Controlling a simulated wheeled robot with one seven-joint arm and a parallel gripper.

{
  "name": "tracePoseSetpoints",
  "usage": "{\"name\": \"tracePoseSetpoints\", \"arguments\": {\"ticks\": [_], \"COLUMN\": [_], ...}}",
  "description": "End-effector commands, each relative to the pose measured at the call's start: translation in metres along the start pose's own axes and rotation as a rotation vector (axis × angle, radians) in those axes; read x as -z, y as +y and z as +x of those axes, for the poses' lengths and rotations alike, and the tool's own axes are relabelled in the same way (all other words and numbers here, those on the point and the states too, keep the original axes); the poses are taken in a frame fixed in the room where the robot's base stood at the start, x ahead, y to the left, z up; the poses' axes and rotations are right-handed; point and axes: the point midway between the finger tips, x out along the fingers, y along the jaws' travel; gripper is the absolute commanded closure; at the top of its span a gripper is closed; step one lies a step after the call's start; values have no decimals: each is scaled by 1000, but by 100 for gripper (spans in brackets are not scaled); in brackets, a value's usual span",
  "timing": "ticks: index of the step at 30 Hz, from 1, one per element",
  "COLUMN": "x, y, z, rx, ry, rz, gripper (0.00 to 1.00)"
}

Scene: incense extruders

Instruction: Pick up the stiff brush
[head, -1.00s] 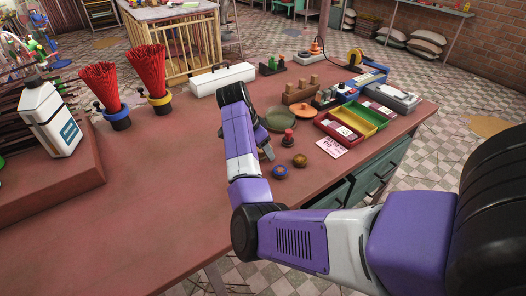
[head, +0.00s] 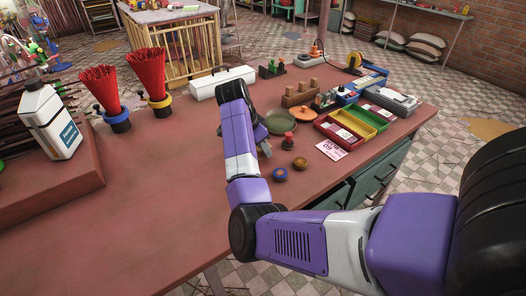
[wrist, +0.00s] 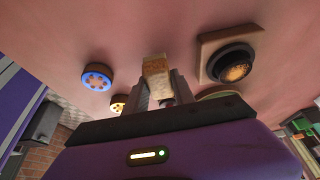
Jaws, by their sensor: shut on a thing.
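My gripper (wrist: 160,92) is shut on a small tan block-shaped thing (wrist: 156,68), which seems to be the stiff brush. Its speckled tan end sticks out between the two grey fingers in the wrist view; the rest is hidden by the fingers and the gripper body. In the head view my gripper (head: 263,145) is over the red-brown table (head: 180,215), beside the green dish, and my purple arm hides most of it. The brush cannot be made out there.
A blue-rimmed disc (head: 279,174) and a yellowish disc (head: 300,163) lie near my gripper. A red-knobbed piece (head: 287,141), green dish (head: 280,122) and coloured trays (head: 357,120) lie to the right. Red stick bundles (head: 147,72) stand behind left. The table's front left is clear.

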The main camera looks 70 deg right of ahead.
Motion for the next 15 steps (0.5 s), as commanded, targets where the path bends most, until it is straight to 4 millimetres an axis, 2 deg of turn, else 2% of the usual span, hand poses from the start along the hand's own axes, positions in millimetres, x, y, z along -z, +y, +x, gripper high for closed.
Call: {"name": "tracePoseSetpoints", "arguments": {"ticks": [5, 15], "x": [14, 49], "y": [-1, -1], "z": [-32, -119], "rx": [5, 6], "ry": [1, -1], "rz": [5, 3], "gripper": [100, 100]}}
